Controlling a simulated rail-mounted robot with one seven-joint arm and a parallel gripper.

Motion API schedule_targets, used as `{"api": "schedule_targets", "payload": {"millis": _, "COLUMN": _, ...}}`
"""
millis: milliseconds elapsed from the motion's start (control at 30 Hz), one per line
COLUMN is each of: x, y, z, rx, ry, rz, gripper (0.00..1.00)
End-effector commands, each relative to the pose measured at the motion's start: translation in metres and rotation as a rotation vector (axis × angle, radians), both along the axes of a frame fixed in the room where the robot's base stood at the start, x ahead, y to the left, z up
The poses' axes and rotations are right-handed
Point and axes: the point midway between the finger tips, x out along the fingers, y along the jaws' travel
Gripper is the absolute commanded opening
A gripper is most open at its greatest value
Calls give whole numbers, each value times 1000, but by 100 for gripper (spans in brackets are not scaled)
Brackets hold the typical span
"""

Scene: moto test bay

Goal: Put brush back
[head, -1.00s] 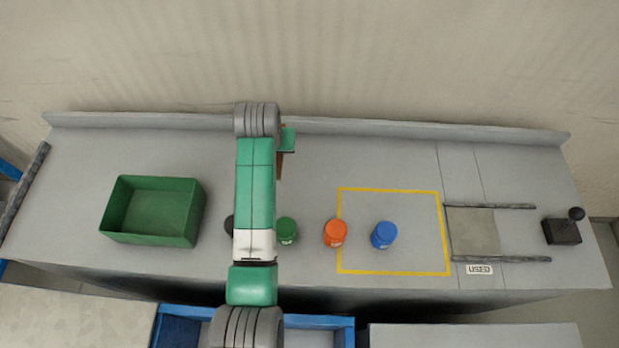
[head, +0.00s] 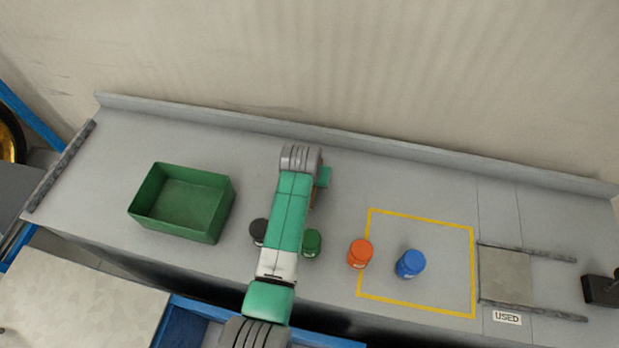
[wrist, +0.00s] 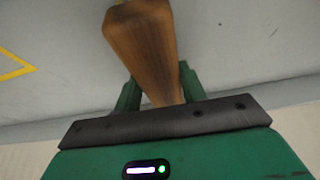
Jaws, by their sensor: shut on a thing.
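The brush shows in the wrist view as a tapered wooden handle (wrist: 150,45) between the two green fingers of my gripper (wrist: 158,88). The gripper is shut on it. The handle's wide end points to the top of the picture; the bristles cannot be made out. In the head view my arm hides most of the gripper (head: 322,178), with only a green part and a sliver of brown showing near the back of the bench, left of the yellow outlined square (head: 420,218).
A green open bin (head: 180,228) stands left of my arm. Dark (head: 257,232), green (head: 312,243), orange (head: 360,253) and blue (head: 411,264) jars stand on the bench. A bay labelled "USED" (head: 507,319) lies right. The bench's back right is clear.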

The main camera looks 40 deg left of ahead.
Motion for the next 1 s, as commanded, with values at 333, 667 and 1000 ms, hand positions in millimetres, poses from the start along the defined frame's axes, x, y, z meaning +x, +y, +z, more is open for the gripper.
{"api": "schedule_targets", "payload": {"millis": 333, "x": 0, "y": 0, "z": -3, "rx": -1, "ry": 1, "rz": 0, "gripper": 62}}
{"api": "schedule_targets", "payload": {"millis": 667, "x": -9, "y": -5, "z": 28, "rx": 1, "ry": -2, "rz": 0, "gripper": 62}}
{"api": "schedule_targets", "payload": {"millis": 1000, "x": -34, "y": -21, "z": 99, "rx": 1, "ry": -1, "rz": 0, "gripper": 62}}
